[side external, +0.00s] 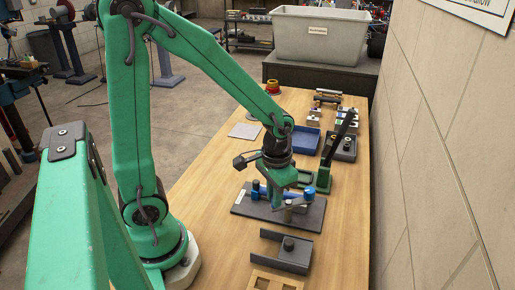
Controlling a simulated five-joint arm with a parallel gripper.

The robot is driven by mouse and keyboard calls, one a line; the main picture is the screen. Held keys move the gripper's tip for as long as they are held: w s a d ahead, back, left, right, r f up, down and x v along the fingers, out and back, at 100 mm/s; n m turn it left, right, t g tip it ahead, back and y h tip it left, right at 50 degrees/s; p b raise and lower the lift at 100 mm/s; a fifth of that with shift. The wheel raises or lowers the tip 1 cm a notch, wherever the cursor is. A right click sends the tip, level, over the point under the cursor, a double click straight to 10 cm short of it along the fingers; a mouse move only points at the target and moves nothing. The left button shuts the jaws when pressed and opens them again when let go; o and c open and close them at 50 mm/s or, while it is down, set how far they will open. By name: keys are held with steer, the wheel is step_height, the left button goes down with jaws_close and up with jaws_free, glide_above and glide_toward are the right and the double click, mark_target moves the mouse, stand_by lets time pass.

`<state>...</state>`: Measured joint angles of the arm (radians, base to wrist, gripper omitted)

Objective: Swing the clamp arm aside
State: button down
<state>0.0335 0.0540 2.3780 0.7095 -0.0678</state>
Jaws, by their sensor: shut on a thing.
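A dark fixture plate (250,209) lies on the wooden bench, with blue parts (308,194) and a short grey post on it. My gripper (287,207) is low over the middle of this plate, pointing down. Its jaws are shut on a small part at the fixture, which I take to be the clamp arm. The gripper and its wrist hide most of that part, so its shape and angle cannot be told. Blue shows on both sides of the jaws.
A green bracket (323,180) with a tall black lever (336,140) stands just behind the plate. A grey channel-shaped holder (282,254) lies in front. A blue tray (306,141) and a dark box (344,149) stand farther back. A stone wall borders the right side.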

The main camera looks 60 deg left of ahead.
steer(key=shift+w+a+m, duration=0.2)
steer(key=shift+a+m, duration=0.15)
steer(key=shift+m, duration=0.85)
steer(key=shift+w+a+m, duration=0.2)
steer(key=shift+a+m, duration=0.2)
steer(key=shift+m, duration=0.8)
steer(key=shift+w+a+m, duration=0.2)
steer(key=shift+a+m, duration=0.15)
steer(key=shift+m, duration=0.85)
steer(key=c, duration=1.4)
jaws_free()
steer(key=shift+r, duration=0.1)
step_height(320, 180, up, 8)
